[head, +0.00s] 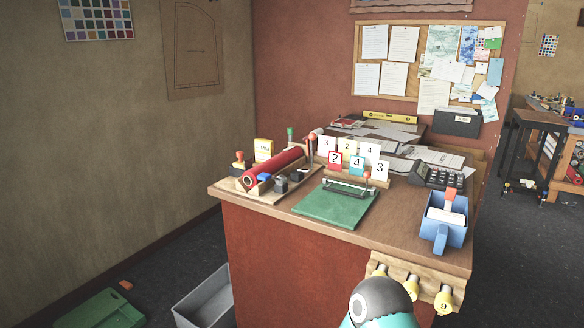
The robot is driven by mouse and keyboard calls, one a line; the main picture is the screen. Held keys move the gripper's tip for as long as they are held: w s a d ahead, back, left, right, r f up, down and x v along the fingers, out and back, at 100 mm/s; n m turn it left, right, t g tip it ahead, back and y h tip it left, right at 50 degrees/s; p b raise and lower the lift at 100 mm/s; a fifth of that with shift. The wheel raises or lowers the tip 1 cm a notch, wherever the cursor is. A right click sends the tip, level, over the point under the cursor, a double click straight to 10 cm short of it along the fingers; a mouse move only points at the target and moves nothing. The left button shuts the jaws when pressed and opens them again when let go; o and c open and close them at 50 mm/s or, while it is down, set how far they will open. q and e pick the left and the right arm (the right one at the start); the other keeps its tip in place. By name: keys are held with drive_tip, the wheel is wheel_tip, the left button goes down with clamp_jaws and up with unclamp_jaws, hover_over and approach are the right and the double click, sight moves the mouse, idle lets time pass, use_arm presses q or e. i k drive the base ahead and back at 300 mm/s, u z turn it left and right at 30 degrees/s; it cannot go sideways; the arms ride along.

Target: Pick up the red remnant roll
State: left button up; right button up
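The red remnant roll (274,167) lies at the left end of the desk top, on a light wooden holder or tray. It runs diagonally, with its near end showing a pale hollow core and its far end toward the number cards. Small dark and blue items sit close along its right side. Neither of my grippers shows in the head view. A rounded teal, white and dark part at the bottom edge looks like a piece of my own arm.
A grey bin (203,298) and a green tray (103,311) are on the floor.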

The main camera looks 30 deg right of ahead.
sight(271, 166)
drive_tip(key=z, duration=0.35)
drive_tip(key=i, duration=1)
